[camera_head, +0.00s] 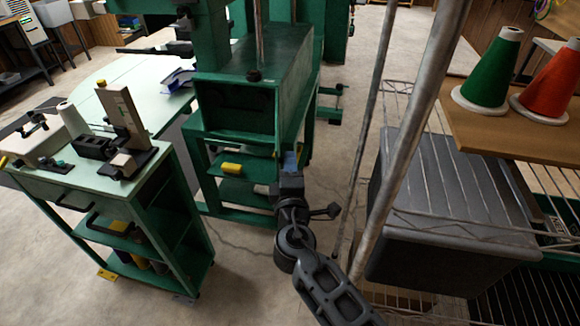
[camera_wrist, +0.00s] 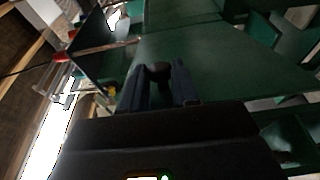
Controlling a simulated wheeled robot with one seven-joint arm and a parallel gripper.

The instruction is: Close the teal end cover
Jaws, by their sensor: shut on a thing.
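The green machine housing (camera_head: 300,65) stands at the centre of the head view. Its dark near end (camera_head: 233,110) faces me. My gripper (camera_head: 290,160) is low at the right corner of that end. In the wrist view its two fingers (camera_wrist: 160,86) are closed around a dark round knob (camera_wrist: 158,70), in front of a broad flat green panel (camera_wrist: 215,52), which seems to be the teal end cover. In the head view the gripper hides the knob, and I cannot tell how far the cover stands open.
A green cart (camera_head: 150,215) with tools on top stands at left. At right, close to my arm, are a wire rack with metal posts (camera_head: 410,130), a dark grey bin (camera_head: 450,190) and thread cones (camera_head: 492,70).

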